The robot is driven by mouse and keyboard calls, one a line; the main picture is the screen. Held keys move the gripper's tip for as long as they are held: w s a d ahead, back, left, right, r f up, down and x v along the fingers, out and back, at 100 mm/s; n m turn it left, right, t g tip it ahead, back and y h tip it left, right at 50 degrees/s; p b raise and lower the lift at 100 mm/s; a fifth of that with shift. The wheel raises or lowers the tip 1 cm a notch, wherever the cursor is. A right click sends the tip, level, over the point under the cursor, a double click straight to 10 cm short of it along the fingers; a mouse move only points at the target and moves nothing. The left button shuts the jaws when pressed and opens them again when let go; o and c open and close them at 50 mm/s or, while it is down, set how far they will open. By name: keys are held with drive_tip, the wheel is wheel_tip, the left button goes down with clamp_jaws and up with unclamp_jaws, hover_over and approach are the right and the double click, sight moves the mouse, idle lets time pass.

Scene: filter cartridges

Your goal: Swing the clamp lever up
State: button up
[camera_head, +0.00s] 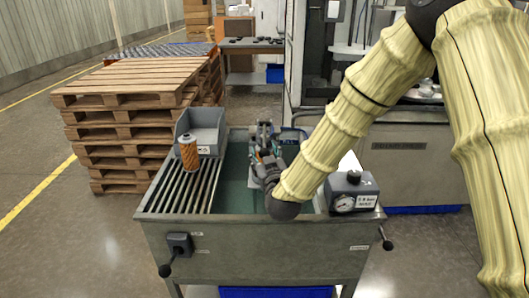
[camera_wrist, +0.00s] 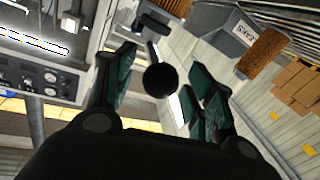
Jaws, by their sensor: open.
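In the wrist view, a lever with a black ball knob (camera_wrist: 160,80) and a thin metal rod shows between my gripper's green-padded fingers (camera_wrist: 160,88). The fingers are spread, with visible gaps on both sides of the knob; I cannot tell its depth between them. The rod runs up the picture to a dark mount (camera_wrist: 151,24). In the head view my gripper (camera_head: 265,140) is over the green bench surface (camera_head: 232,185), and my arm and gripper hide this lever. An orange filter cartridge (camera_head: 188,153) stands left, by the grey bin; an orange cartridge also shows in the wrist view (camera_wrist: 262,52).
A grey bin (camera_head: 207,130) stands at the bench's back left, beside slatted rails (camera_head: 182,195). A gauge box (camera_head: 350,192) sits at the right. Black-knobbed handles (camera_head: 178,247) (camera_head: 385,240) project from the front and right side. Stacked pallets (camera_head: 125,125) stand behind left.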

drive_tip(key=shift+w+a, duration=0.1)
drive_tip(key=shift+w, duration=0.25)
drive_tip(key=shift+c, duration=0.2)
clamp_jaws()
drive_tip(key=shift+r, duration=0.1)
